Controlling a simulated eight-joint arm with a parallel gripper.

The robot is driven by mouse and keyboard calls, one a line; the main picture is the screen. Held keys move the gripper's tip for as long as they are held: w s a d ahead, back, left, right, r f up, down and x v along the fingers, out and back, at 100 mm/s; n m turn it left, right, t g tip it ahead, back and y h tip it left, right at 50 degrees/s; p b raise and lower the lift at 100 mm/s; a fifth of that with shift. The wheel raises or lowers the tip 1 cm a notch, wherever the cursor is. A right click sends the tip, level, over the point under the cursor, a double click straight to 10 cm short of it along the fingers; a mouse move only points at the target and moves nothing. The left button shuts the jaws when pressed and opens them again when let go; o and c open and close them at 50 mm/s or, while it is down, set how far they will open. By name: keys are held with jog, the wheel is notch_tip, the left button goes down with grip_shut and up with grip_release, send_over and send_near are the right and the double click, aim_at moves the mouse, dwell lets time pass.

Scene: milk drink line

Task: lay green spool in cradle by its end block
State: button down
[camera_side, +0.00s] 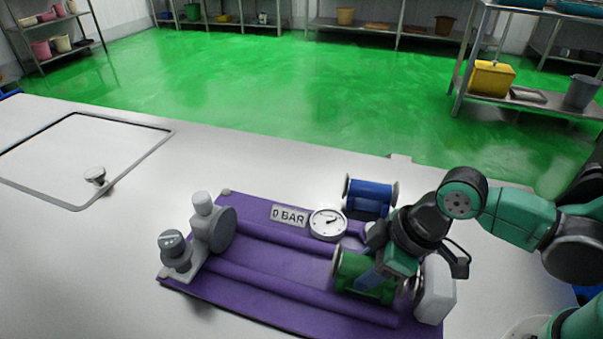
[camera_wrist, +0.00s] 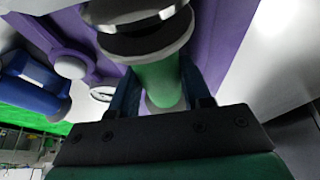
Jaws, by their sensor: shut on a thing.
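A green spool (camera_side: 352,264) with grey end flanges is between the fingers of my gripper (camera_side: 372,277), over the right part of the purple cradle (camera_side: 262,277) with its long raised rails. Whether it touches the rails cannot be told. In the wrist view, my gripper (camera_wrist: 160,88) is shut on the green spool (camera_wrist: 155,78) across its middle; a grey flange shows above. A white block (camera_side: 436,290) stands at the cradle's right end, close to the spool. A grey block with a round disc (camera_side: 222,230) and knobs stands at the left end.
A blue spool (camera_side: 370,197) lies behind the cradle, near my wrist; it also shows in the wrist view (camera_wrist: 35,88). A round gauge (camera_side: 328,224) and a "0 BAR" label (camera_side: 289,215) sit at the cradle's back side. The table (camera_side: 120,255) at left is mostly clear.

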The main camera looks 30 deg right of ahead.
jog(key=shift+f, duration=0.15)
jog(key=shift+c, duration=1.9)
grip_release()
jog(key=shift+v, duration=5.95)
jog(key=w+d+m+t+h, duration=0.3)
jog(key=w+d+m, duration=0.3)
jog(key=d+m, duration=0.3)
jog(key=shift+w+d+f+t, duration=0.3)
jog(key=shift+w+t, duration=0.05)
jog(key=shift+t, duration=0.15)
